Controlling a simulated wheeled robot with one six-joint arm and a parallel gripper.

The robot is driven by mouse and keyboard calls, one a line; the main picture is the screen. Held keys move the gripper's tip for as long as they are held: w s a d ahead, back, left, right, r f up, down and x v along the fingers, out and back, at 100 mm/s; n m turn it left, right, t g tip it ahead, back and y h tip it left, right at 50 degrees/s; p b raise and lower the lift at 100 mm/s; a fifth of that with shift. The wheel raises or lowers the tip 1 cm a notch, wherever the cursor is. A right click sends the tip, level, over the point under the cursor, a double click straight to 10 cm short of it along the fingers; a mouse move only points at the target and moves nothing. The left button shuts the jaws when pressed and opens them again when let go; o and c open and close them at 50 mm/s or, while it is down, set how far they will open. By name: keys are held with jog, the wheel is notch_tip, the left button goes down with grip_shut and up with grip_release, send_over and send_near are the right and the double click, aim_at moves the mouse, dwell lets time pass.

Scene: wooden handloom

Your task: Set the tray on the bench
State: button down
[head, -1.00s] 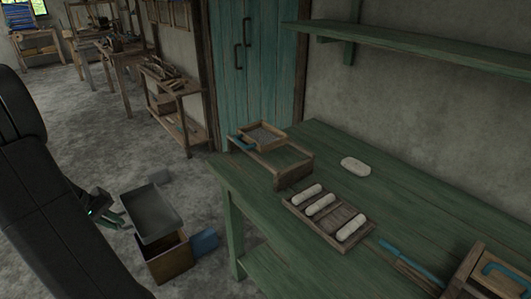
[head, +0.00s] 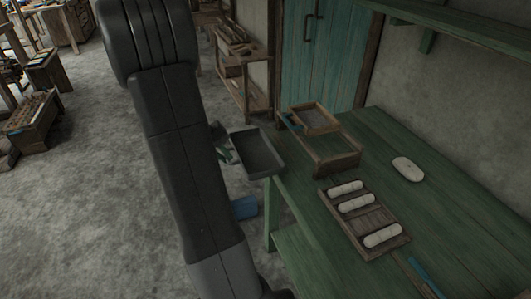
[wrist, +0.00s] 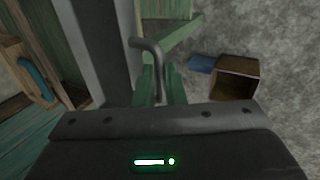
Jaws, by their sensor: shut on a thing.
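The grey metal tray (head: 258,158) hangs in the air at the left end of the green bench (head: 345,275). In the head view its right edge overlaps the bench's far left corner; I cannot tell whether they touch. My gripper (head: 223,148) is at the tray's left side, partly behind my arm. In the wrist view the green fingers (wrist: 160,85) are shut on the tray's bent handle (wrist: 150,52). The tray's grey side (wrist: 95,40) fills part of that view, at the left of the fingers.
A wooden box with a smaller frame (head: 325,145) stands on the bench near the tray. A slatted wooden tray of white rolls (head: 365,222) and a pale oval piece (head: 407,169) lie further right. An open wooden box (wrist: 236,78) and a blue thing (head: 244,207) are on the floor.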

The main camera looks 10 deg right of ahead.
aim_at(259, 153)
jog(key=w+d, duration=0.1)
jog(key=d, duration=0.6)
jog(key=w+d+p, duration=0.1)
jog(key=d, duration=0.3)
jog(key=shift+w+d, duration=0.2)
jog(key=shift+w, duration=0.15)
jog(key=shift+f, duration=1.75)
jog(key=c, duration=1.5)
grip_release()
jog(key=v, duration=1.2)
jog(key=shift+p, duration=0.3)
